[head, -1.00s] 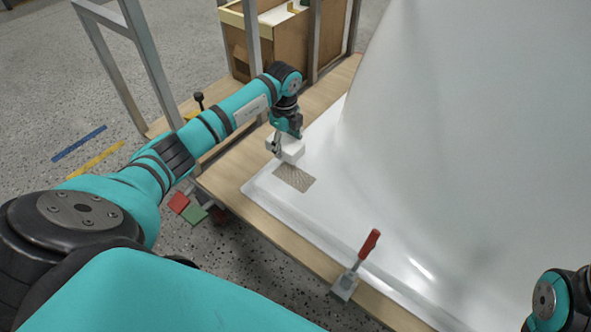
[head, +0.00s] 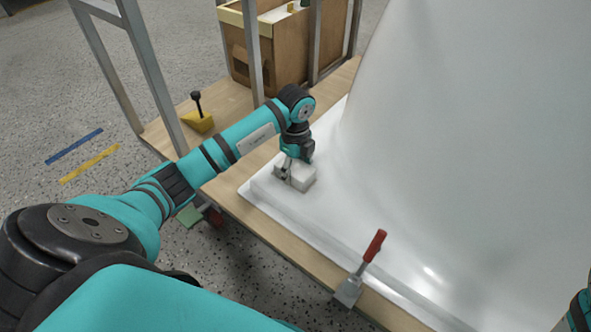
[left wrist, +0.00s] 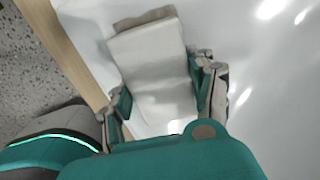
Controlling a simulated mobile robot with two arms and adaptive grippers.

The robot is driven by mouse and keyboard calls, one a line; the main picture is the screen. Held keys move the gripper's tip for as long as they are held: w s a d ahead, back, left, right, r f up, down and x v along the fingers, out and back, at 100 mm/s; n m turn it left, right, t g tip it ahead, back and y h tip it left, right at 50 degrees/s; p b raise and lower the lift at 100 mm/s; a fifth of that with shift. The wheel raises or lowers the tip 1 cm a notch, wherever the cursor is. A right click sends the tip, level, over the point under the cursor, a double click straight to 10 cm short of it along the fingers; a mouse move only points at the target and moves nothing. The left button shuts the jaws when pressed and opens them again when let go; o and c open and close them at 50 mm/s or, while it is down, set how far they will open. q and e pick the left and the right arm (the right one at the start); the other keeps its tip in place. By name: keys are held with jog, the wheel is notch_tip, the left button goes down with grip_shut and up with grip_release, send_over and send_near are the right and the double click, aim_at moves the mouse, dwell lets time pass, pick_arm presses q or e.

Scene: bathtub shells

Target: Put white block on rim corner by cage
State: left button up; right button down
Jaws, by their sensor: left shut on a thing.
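The white block (head: 303,179) is in my left gripper (head: 289,167), over the near-left rim corner of the white tub shell (head: 262,187). The hatched patch at that corner is mostly or fully hidden by the block. In the left wrist view, the pale block (left wrist: 152,62) sits between the two fingers of the gripper (left wrist: 163,92), with a finger at each side. A grey-brown strip (left wrist: 146,17) shows just past its far edge. The block looks at or very near the rim surface; I cannot tell whether it touches. My right gripper is out of view.
Grey metal cage posts (head: 253,55) rise beside a wooden crate (head: 282,45) at the back. A yellow block with a black knob (head: 198,120) sits on the wooden base (head: 232,183).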

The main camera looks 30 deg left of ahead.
pick_arm(q)
jog(key=shift+f, duration=0.1)
jog(key=o, duration=0.8)
